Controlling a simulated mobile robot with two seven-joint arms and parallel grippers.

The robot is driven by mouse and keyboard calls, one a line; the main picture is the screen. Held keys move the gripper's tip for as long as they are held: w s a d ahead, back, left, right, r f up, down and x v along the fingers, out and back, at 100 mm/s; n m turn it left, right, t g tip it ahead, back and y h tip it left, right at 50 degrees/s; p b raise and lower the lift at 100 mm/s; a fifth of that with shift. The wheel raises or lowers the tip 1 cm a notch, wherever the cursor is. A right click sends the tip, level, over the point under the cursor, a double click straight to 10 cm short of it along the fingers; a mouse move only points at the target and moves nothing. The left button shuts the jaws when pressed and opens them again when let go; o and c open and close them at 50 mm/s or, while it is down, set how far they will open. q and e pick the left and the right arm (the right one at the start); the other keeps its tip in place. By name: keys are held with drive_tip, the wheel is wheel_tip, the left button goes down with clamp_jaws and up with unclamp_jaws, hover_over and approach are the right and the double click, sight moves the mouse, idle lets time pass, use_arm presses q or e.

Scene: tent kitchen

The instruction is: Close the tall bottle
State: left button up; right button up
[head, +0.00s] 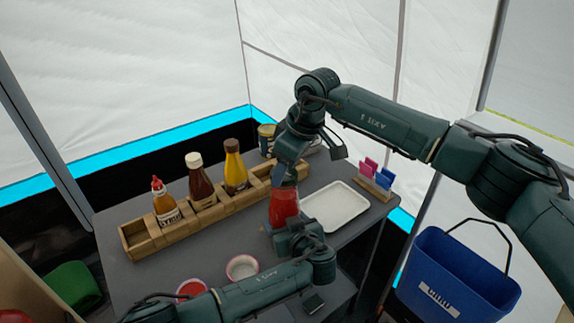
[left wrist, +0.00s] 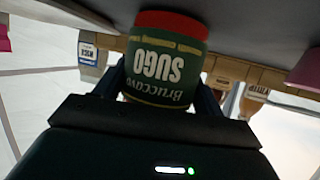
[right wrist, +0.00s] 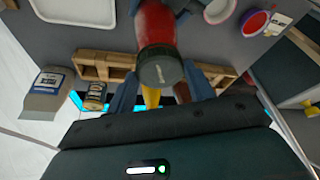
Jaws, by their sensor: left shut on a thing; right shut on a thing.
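The tall bottle (head: 284,207) is red and stands on the grey table, beside the white tray. A dark round cap (right wrist: 160,68) sits at the bottle's top in the right wrist view. My right gripper (right wrist: 160,92) comes from above, its fingers shut on the cap's sides. In the head view the cap is hidden by my right gripper (head: 286,180). I cannot tell whether the cap is fully tightened.
A wooden rack (head: 215,212) holds several sauce bottles behind. A white tray (head: 335,207) and a card holder (head: 375,184) stand to the right. A blue bucket (head: 452,285) is beyond the table's right side.

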drive_tip(key=o, duration=0.9)
drive_tip(key=shift+r, duration=2.25)
drive_tip(key=shift+c, duration=0.2)
